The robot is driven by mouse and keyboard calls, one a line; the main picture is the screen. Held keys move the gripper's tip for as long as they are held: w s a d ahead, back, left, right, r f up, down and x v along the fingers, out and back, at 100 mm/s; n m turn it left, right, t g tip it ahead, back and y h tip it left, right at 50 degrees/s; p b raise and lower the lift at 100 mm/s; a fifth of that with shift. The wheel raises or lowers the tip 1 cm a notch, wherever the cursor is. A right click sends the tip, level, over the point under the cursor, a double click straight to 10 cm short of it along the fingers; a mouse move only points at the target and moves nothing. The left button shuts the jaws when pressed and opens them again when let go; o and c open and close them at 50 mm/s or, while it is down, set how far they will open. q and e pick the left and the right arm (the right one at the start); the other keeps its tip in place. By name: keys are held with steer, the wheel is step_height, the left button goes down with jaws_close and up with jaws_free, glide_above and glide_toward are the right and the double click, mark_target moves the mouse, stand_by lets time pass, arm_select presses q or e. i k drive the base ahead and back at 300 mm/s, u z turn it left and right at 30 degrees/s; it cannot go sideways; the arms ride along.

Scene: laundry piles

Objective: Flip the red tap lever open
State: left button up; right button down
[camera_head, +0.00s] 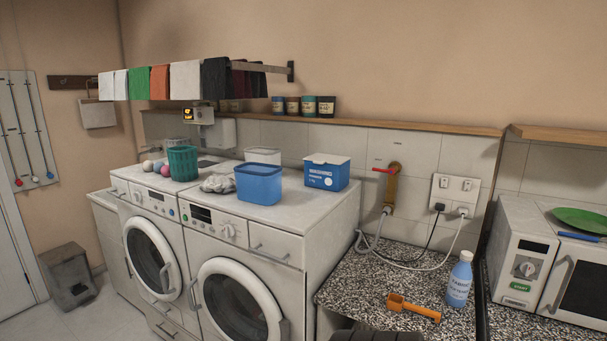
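The red tap lever (382,170) sits at the top of a brass-coloured tap (392,190) on the tiled wall, right of the washing machines. The lever points to the left, roughly level and across the upright tap body. A pale hose (384,214) joins the tap's lower end and runs down to the speckled counter. Neither of my grippers can be made out in the head view, and nothing touches the lever. A dark shape cut off at the bottom edge is too little shown to identify.
The speckled counter (365,285) below the tap holds an orange scoop (413,308) and a blue bottle (459,280). A socket plate (454,193) with cables is right of the tap. A blue-and-white box (326,173) stands left on a washing machine (250,275). A microwave (560,265) is at right.

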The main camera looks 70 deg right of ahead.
mark_target(392, 172)
steer(key=z, duration=0.2)
steer(key=i, duration=1.2)
steer(key=z, duration=1.5)
steer(key=i, duration=0.95)
steer(key=z, duration=1)
